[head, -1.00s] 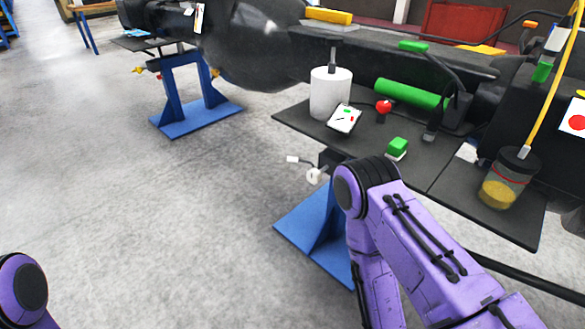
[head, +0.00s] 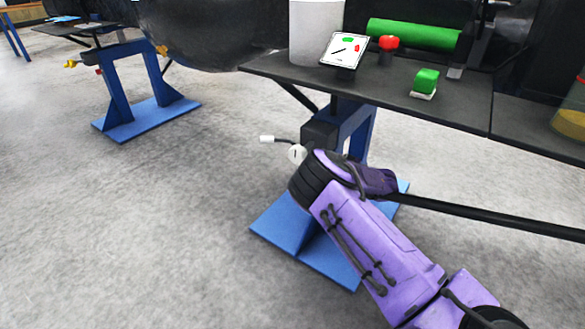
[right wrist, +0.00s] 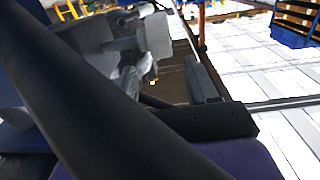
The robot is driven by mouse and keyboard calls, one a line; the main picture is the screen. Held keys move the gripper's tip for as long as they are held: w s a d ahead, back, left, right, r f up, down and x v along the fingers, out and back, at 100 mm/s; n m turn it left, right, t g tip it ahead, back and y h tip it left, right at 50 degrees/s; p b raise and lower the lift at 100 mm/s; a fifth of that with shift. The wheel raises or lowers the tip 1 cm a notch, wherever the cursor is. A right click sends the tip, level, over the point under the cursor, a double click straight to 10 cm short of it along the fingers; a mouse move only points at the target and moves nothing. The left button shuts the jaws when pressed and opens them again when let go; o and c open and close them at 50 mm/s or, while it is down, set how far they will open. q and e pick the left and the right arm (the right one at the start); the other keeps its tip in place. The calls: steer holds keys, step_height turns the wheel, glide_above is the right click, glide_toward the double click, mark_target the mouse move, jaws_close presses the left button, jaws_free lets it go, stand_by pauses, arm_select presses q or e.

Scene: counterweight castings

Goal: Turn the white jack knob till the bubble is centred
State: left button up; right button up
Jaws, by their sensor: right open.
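My left gripper is out of view. No bubble is visible.
The dark table (head: 400,92) overhangs above, carrying a tilted dial (head: 345,50), a red button (head: 388,43) and a green block (head: 426,80).

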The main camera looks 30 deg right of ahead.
mark_target(298, 155)
steer(key=x, duration=0.3)
steer(key=b+x, duration=0.1)
steer(key=x, duration=0.6)
steer(key=shift+w+a+r+b, duration=0.3)
steer(key=shift+r, duration=0.05)
steer(key=shift+c, duration=0.3)
steer(key=c, duration=0.9)
